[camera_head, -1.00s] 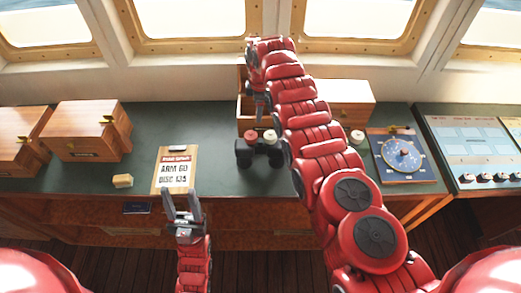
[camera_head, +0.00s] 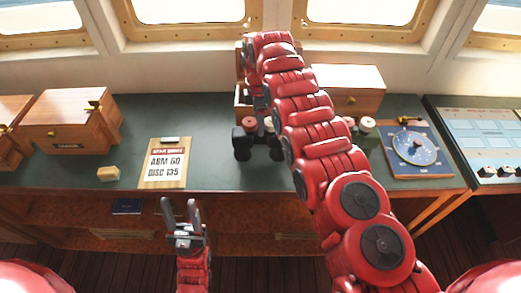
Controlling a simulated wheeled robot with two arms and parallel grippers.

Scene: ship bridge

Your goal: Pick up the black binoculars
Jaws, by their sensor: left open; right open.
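The black binoculars (camera_head: 242,146) stand on the dark green counter top, near the middle of the camera_head view. My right arm covers part of their right side. My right gripper (camera_head: 262,104) points down just behind and above them, in front of a wooden box. It is open, but its fingers are small and partly hidden; I cannot tell whether they touch anything. My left gripper (camera_head: 181,208) is open and empty, fingers up, in front of the counter's front edge and left of the binoculars.
A clipboard (camera_head: 165,176) and a small tan block (camera_head: 108,174) lie left. A wooden box (camera_head: 68,122) stands behind them. Red-topped and white-topped pieces (camera_head: 268,124) sit by the binoculars. A dial panel (camera_head: 419,165) lies right.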

